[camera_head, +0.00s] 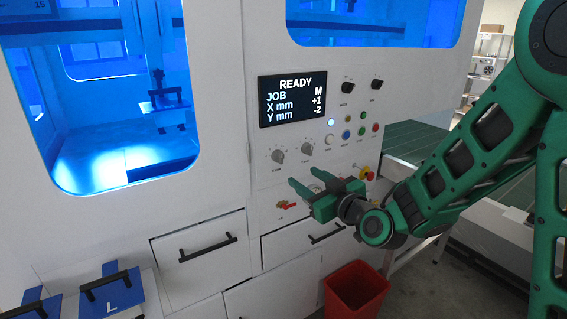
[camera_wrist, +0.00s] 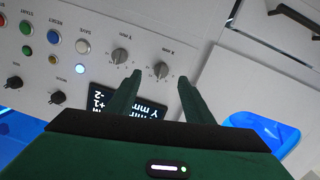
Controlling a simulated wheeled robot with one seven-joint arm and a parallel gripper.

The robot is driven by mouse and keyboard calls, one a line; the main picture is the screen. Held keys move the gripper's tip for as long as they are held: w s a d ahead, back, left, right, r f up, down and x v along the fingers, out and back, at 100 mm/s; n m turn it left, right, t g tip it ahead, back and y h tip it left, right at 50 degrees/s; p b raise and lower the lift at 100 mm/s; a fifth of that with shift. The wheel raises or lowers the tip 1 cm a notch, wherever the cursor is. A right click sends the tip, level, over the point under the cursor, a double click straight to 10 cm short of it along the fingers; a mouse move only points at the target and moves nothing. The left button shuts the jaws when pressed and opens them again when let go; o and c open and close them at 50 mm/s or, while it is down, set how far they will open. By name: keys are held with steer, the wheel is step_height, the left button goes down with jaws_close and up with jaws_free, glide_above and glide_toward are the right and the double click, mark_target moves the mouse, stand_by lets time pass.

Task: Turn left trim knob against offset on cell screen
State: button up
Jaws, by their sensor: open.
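The cell screen (camera_head: 293,98) reads READY, JOB M, X mm +1, Y mm -2. Below it are two grey trim knobs, the left trim knob (camera_head: 278,156) and the right trim knob (camera_head: 307,149). The wrist view is turned over, so the left trim knob (camera_wrist: 161,70) shows on the right there and the right one (camera_wrist: 120,56) on the left. My gripper (camera_head: 304,177) is open and empty, in front of the panel below the knobs. In the wrist view its fingertips (camera_wrist: 160,81) straddle the left knob in the picture; I cannot tell the remaining distance.
Lit buttons (camera_head: 347,134) and two black selectors (camera_head: 348,88) lie right of the screen. A red emergency stop (camera_head: 368,176) and a red handle (camera_head: 287,204) are near my gripper. Drawers (camera_head: 203,258) and a red bin (camera_head: 356,290) stand below.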

mark_target(282, 159)
steer(key=shift+t, duration=0.4)
steer(key=x, duration=0.7)
steer(key=a+r+x, duration=0.1)
steer(key=x, duration=0.3)
steer(key=shift+a, duration=0.25)
steer(key=shift+d+r, duration=0.1)
steer(key=c, duration=1)
